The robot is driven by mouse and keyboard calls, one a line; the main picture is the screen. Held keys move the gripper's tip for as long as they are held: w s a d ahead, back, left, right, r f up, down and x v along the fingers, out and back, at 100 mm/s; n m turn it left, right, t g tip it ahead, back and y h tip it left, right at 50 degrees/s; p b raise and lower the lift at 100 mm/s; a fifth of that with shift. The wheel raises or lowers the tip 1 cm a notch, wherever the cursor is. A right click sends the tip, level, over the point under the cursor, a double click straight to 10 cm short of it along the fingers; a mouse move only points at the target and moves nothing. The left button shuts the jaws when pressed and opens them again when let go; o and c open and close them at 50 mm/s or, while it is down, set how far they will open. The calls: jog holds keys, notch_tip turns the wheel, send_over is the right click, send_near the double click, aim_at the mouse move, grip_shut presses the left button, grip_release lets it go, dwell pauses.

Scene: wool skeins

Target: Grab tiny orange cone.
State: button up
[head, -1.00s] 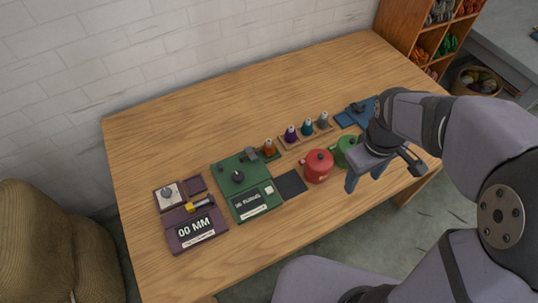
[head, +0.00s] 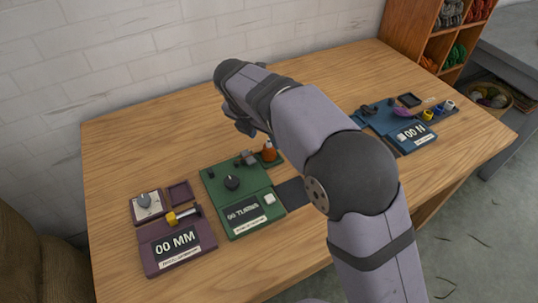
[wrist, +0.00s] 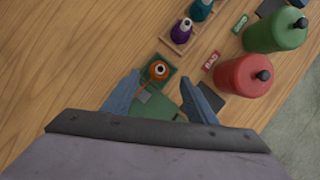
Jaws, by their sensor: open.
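The tiny orange cone (head: 268,152) stands upright at the back right corner of the green board (head: 214,196). In the wrist view the cone (wrist: 157,70) is seen from above, on a small green square, just beyond and between my fingertips. My gripper (wrist: 166,84) is open and empty, its two blue-grey fingers spread apart.
A purple cone (wrist: 181,31) and a teal cone (wrist: 201,8) stand in wooden trays near the orange one. A red canister (wrist: 243,76) and a green canister (wrist: 276,30) are close on the right. A purple board (head: 178,248) lies left; a blue board (head: 378,120) lies right.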

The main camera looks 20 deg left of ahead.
aim_at(268, 143)
jog(key=shift+x, duration=3.65)
jog(key=shift+w, duration=0.1)
jog(key=c, duration=1.1)
